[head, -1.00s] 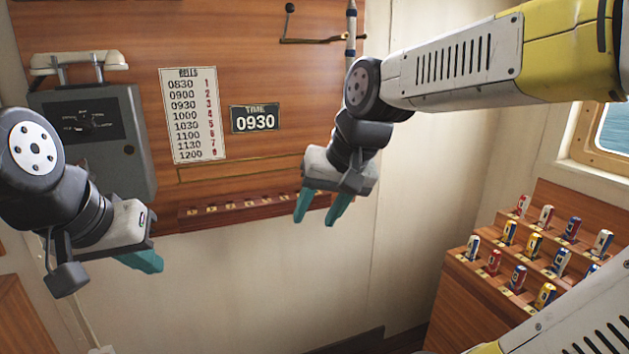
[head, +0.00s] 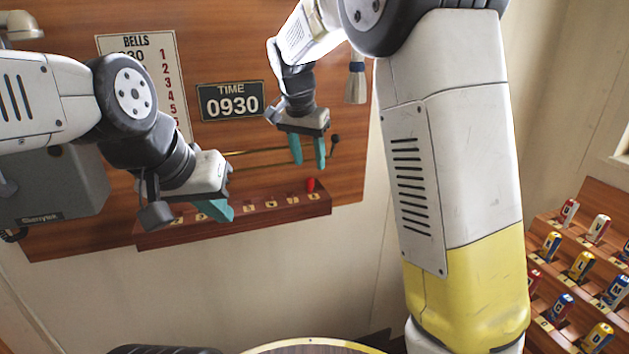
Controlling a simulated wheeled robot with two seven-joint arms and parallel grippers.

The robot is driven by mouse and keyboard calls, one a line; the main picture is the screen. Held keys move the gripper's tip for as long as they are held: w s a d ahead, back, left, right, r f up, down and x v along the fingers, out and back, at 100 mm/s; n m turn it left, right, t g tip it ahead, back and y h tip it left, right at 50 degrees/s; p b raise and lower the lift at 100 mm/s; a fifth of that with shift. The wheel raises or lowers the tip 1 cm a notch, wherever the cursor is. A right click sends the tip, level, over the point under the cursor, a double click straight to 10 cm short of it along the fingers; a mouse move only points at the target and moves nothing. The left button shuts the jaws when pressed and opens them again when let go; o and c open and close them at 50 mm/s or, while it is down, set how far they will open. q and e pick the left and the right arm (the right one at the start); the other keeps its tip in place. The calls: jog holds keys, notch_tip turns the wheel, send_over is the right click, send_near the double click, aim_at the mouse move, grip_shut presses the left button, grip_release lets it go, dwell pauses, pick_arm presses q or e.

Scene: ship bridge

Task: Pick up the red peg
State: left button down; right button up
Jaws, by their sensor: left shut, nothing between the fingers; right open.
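The red peg (head: 310,184) stands upright at the right end of the wooden ledge (head: 160,238) on the wall panel. My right gripper (head: 308,163) is open, its two teal fingers pointing down just above the peg, with nothing visible between them. I cannot tell from this view whether the fingertips are in line with the peg in depth. My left gripper (head: 218,213) is shut and empty, in front of the left half of the ledge, and hides part of it.
A time sign (head: 232,101) reads 0930, beside a partly hidden bells chart (head: 170,70). A bell with a pale rope (head: 355,82) hangs right of my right gripper. A grey telephone box (head: 60,185) is at left. A rack of coloured cylinders (head: 540,330) stands at right.

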aim_at(309, 178)
jog(key=x, duration=0.6)
jog(key=shift+s+a+f, duration=0.1)
jog(key=shift+a, duration=0.2)
grip_shut()
